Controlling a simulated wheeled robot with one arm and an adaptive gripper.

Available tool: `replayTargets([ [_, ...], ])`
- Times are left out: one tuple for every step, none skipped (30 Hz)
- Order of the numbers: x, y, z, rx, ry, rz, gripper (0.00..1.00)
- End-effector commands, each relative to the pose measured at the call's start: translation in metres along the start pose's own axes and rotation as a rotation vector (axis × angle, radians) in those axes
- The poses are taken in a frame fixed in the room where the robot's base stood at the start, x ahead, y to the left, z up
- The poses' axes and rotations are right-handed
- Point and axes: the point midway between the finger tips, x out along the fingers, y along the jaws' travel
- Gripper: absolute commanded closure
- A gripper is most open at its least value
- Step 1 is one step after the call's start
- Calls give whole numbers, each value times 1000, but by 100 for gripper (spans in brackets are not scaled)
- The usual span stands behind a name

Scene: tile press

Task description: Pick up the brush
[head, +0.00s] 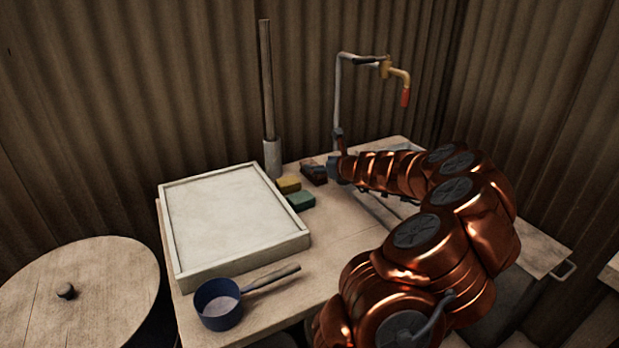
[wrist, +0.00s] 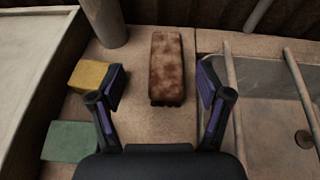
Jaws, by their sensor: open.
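The brush (wrist: 166,68) is a brown, mottled block lying on the tabletop. In the wrist view it is straight ahead, between and just beyond the fingertips of my gripper (wrist: 161,85). My gripper is open and empty, with one finger to each side of the brush's line. In the head view the brush (head: 314,172) lies at the back of the table, just left of my gripper (head: 333,168), which is small and partly hard to make out there.
A yellow block (wrist: 88,76) and a green block (wrist: 72,141) lie left of my gripper. A post in a holder (head: 272,158) stands behind them. A sink (wrist: 270,110) with bars is at right. A white tray (head: 302,242) and a blue pan (head: 220,312) are on the table.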

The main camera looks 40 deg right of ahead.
Motion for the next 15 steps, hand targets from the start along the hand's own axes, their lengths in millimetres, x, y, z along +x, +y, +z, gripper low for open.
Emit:
replayTargets([
  [0,-8,-7,22,4,-15,23],
  [1,-10,-9,31,5,-20,23],
  [2,-12,-10,38,7,-25,23],
  [3,-12,-11,41,7,-26,23],
  [5,-13,-12,43,8,-26,23],
  [8,-12,-12,44,8,-26,23],
  [10,-12,-12,43,9,-25,23],
  [13,-11,-12,43,9,-24,23],
  [17,-11,-12,42,9,-22,23],
  [20,-11,-12,42,9,-22,23],
  [22,-11,-12,41,9,-23,23],
  [25,-11,-12,40,9,-23,23],
  [26,-11,-12,40,9,-23,23],
  [28,-12,-12,39,8,-24,23],
  [30,-12,-12,39,8,-24,23],
])
